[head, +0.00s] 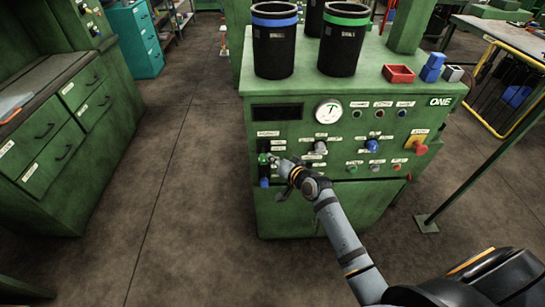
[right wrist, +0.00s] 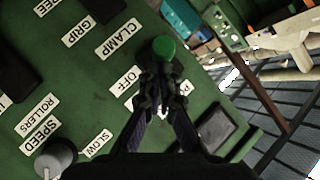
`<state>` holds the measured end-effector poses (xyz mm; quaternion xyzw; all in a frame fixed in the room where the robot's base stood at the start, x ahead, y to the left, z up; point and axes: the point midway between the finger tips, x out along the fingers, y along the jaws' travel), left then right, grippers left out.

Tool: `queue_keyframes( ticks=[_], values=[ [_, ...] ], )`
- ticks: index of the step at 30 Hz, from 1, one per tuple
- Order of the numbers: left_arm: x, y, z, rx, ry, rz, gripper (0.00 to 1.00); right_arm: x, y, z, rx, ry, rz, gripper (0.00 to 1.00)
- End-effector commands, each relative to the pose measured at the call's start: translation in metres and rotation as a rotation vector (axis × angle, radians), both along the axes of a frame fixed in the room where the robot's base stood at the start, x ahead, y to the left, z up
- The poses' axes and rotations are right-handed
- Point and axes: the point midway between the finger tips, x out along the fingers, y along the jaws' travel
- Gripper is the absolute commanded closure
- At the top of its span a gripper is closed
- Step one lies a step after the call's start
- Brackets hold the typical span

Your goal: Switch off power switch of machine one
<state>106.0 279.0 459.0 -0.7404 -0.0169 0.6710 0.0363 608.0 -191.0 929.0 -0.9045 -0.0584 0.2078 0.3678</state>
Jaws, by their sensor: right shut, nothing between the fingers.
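Machine one is a green cabinet (head: 330,215) with a "ONE" plate (head: 440,101) at the upper right of its front panel. At the panel's left is a dark upright switch slot with a green knob (head: 263,158). The knob also shows in the right wrist view (right wrist: 163,47), with an "OFF" label (right wrist: 126,81) near it. My right gripper (head: 275,161) is shut and empty, its tips close beside the green knob; I cannot tell whether they touch it. In the right wrist view the fingers (right wrist: 160,74) hide part of the panel below the knob. My left gripper is out of view.
A red-and-yellow switch (head: 416,146) is at the panel's right. A gauge (head: 328,111), knobs and buttons fill the middle. Black bins (head: 274,45) and a red tray (head: 398,74) stand on top. Green drawers (head: 62,125) are at left; the floor between is clear.

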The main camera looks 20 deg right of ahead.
Motion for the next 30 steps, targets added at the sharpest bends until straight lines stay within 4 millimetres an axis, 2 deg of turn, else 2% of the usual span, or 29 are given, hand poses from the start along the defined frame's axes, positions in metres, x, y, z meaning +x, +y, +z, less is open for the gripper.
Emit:
queue_keyframes(
  ticks=[1,3,10,19,30],
  values=[
    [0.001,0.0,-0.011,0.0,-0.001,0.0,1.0,-0.001,0.0,-0.009,-0.005,-0.024,0.0,1.0],
    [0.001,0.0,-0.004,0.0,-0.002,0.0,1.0,0.0,0.0,0.0,-0.006,-0.027,0.001,1.0],
    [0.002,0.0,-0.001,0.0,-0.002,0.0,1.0,0.0,0.0,0.001,-0.006,-0.024,0.001,1.0],
    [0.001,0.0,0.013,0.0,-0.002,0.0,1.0,0.0,0.0,0.016,-0.006,-0.023,0.001,1.0],
    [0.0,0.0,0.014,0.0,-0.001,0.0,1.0,0.0,0.0,0.016,-0.007,-0.022,0.001,1.0]
  ],
)
